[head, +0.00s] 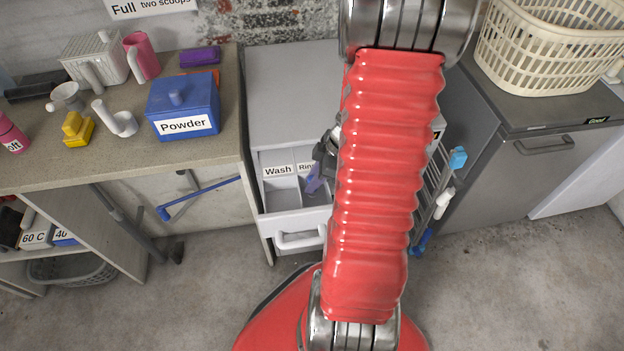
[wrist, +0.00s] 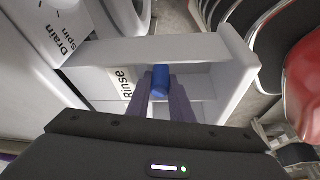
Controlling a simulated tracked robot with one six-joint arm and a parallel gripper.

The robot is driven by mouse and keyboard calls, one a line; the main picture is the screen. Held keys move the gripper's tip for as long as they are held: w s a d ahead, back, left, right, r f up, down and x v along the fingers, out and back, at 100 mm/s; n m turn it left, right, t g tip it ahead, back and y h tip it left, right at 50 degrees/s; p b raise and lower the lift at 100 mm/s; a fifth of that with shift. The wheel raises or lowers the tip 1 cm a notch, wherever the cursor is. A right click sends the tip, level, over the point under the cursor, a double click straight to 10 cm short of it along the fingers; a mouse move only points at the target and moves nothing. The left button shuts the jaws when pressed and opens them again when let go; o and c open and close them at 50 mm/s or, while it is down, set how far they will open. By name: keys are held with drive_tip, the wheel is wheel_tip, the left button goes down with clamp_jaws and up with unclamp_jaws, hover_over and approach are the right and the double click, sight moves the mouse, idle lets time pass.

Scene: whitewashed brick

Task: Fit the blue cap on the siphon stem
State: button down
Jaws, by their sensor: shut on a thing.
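My gripper (wrist: 161,90) is shut on the blue cap (wrist: 161,76), a small cylinder held between two purple fingers. In the wrist view the cap is over the open drawer (wrist: 190,48), beside the "Rinse" label (wrist: 122,82). The siphon stem cannot be made out; the cap and fingers may hide it. I cannot tell whether the cap touches anything. In the head view my gripper (head: 315,180) is at the drawer's right compartment, partly behind my red arm, and the cap is hidden.
The drawer's "Wash" compartment (head: 282,193) is left of the gripper. A counter (head: 60,177) at left holds a blue "Powder" box (head: 184,104), cups and a yellow block (head: 77,128). A cream basket (head: 548,48) stands on the right unit. Drawer walls are close around the fingers.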

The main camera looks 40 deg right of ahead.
drive_tip(key=shift+r, duration=0.15)
drive_tip(key=shift+r, duration=0.35)
drive_tip(key=shift+r, duration=0.2)
drive_tip(key=shift+f, duration=0.75)
idle(1.1)
drive_tip(key=c, duration=1.5)
unclamp_jaws()
drive_tip(key=shift+r, duration=0.1)
drive_tip(key=v, duration=1.3)
drive_tip(key=shift+r, duration=0.3)
